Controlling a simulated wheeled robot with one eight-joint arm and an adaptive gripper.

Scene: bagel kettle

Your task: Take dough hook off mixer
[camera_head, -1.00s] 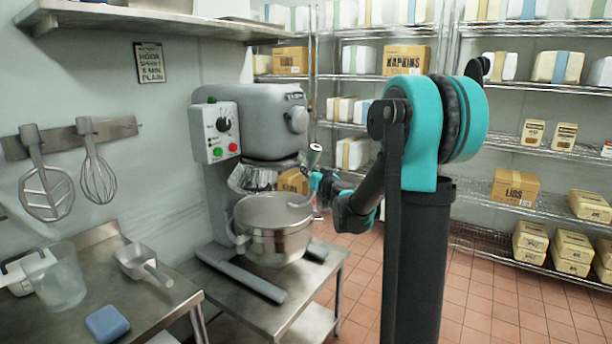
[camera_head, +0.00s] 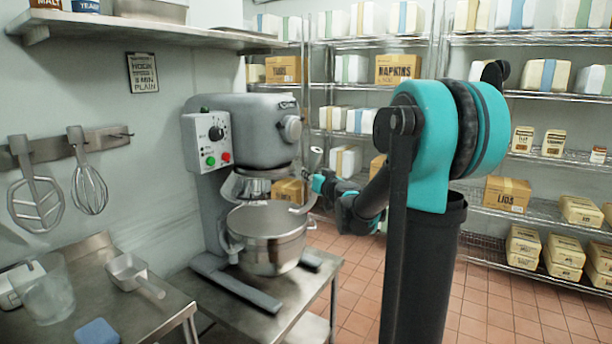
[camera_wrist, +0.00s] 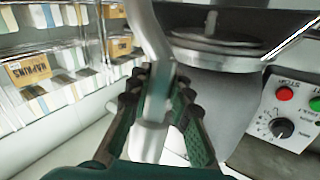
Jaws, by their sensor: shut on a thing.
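The grey stand mixer (camera_head: 250,125) stands on a steel table, with its steel bowl (camera_head: 268,240) below the head. My gripper (camera_head: 318,184) is to the right of the mixer head, above the bowl's right rim. It is shut on the pale metal dough hook (camera_head: 316,160), whose shank shows between the fingers in the wrist view (camera_wrist: 158,100). The hook's curved lower end hangs near the bowl's right rim; whether it touches is unclear. The mixer's drive stub (camera_wrist: 210,25) looks bare in the wrist view, with the hook beside it, apart.
A wall rack (camera_head: 70,145) at left holds a flat beater (camera_head: 35,200) and a whisk (camera_head: 90,187). The left table carries a clear jug (camera_head: 47,290), a scoop (camera_head: 130,272) and a blue block (camera_head: 97,332). A sign (camera_head: 143,73) hangs above. Stocked wire shelves stand behind.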

